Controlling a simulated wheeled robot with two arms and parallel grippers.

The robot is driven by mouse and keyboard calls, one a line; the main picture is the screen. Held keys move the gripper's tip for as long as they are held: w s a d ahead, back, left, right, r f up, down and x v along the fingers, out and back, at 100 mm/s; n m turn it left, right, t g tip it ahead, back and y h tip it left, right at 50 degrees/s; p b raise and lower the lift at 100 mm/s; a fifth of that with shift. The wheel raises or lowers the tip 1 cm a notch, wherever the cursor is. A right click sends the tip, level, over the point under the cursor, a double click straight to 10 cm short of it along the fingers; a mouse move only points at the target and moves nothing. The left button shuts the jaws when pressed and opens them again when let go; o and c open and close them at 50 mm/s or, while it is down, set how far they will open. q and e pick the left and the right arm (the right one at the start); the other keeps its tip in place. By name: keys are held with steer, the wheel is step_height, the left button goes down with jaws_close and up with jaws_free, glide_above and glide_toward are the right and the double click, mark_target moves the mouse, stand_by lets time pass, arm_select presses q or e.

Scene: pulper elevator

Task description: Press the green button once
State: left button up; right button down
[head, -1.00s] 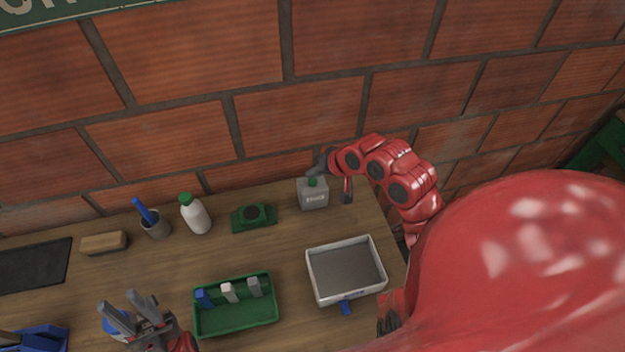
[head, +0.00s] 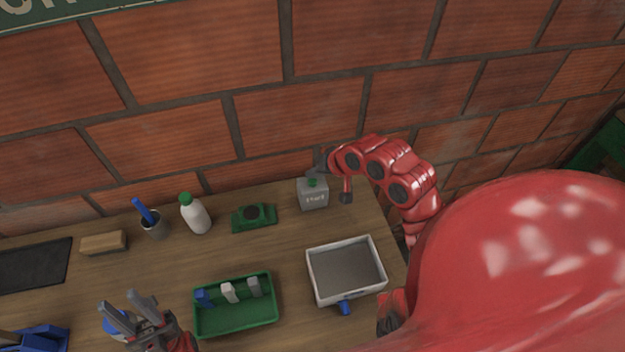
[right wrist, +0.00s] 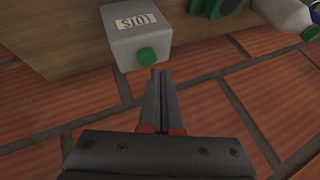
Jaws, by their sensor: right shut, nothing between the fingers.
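A grey box (head: 313,198) with a green button (head: 312,182) on top stands at the back right of the table, near the brick wall. In the right wrist view the grey box (right wrist: 137,30) shows a printed label, and the green button (right wrist: 147,56) is right by my fingertips. My right gripper (head: 319,170) is shut and empty, its tips just above or beside the button; whether they touch it I cannot tell. It also shows in the right wrist view (right wrist: 160,74). My left gripper (head: 130,303) is open and empty over the front left of the table.
A green tray (head: 237,323) with small blocks and a white-rimmed bin (head: 346,295) stand in front. A green device (head: 254,217), a white bottle (head: 195,216), a pen cup (head: 155,228) and a wooden block (head: 103,243) line the back. The brick wall (head: 190,100) is close behind.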

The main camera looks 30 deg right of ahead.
mark_target(314, 183)
steer(key=shift+f, duration=0.1)
steer(key=shift+f, duration=0.3)
steer(key=shift+f, duration=0.55)
stand_by(0.6)
steer(key=shift+r, duration=0.15)
steer(key=shift+r+p, duration=0.6)
steer(key=shift+r, duration=0.2)
step_height(314, 183, up, 5)
steer(key=p, duration=0.4)
steer(key=shift+r, duration=0.1)
stand_by(0.8)
